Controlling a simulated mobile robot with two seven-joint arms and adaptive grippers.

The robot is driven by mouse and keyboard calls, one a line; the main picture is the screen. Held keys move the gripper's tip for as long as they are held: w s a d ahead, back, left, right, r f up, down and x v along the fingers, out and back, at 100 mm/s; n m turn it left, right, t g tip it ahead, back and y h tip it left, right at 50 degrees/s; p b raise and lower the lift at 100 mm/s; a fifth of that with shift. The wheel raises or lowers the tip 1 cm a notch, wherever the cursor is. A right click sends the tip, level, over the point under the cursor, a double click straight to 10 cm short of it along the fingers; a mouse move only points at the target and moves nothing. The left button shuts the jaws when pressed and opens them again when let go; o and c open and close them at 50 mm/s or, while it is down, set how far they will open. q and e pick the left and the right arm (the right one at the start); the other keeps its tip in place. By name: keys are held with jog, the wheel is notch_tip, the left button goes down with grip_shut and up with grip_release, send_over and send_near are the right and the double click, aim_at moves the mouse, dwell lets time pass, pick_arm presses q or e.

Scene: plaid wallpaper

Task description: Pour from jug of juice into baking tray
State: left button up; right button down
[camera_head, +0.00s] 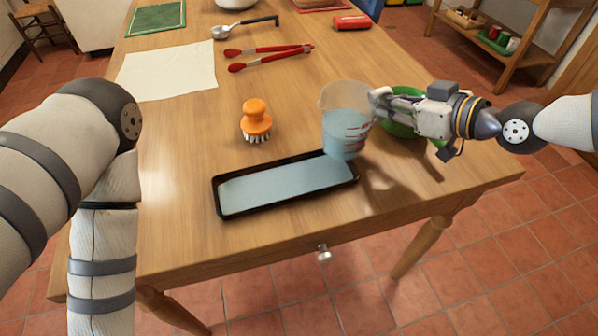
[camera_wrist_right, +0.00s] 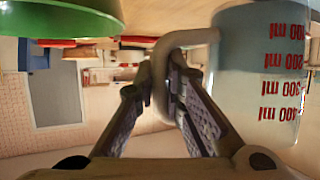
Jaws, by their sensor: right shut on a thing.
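The jug (camera_head: 345,125) is clear, with red measuring marks and pale blue liquid inside. It is close to upright, just beyond the right end of the baking tray; I cannot tell whether its base touches the table. The black-rimmed baking tray (camera_head: 222,207) lies on the table, its inside an even pale blue like the liquid. My right gripper (camera_head: 382,98) is shut on the jug's handle from the right. The wrist view shows the fingers (camera_wrist_right: 165,85) around the handle, beside the jug (camera_wrist_right: 255,85). My left arm shows at the left; its gripper is out of view.
A green bowl (camera_head: 402,128) stands behind my right gripper. An orange brush (camera_head: 256,118) stands behind the tray. Red tongs (camera_head: 270,56), a white cloth (camera_head: 168,70), a ladle (camera_head: 240,28) and a red can (camera_head: 352,22) lie farther back. The table's front edge is close to the tray.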

jog(key=shift+r, duration=0.15)
notch_tip(320, 180, up, 7)
jog(key=shift+p, duration=0.8)
pick_arm(q)
jog(key=shift+w+d+r+t, duration=0.1)
jog(key=shift+w+r+t, duration=0.3)
jog(key=shift+w+r, duration=0.55)
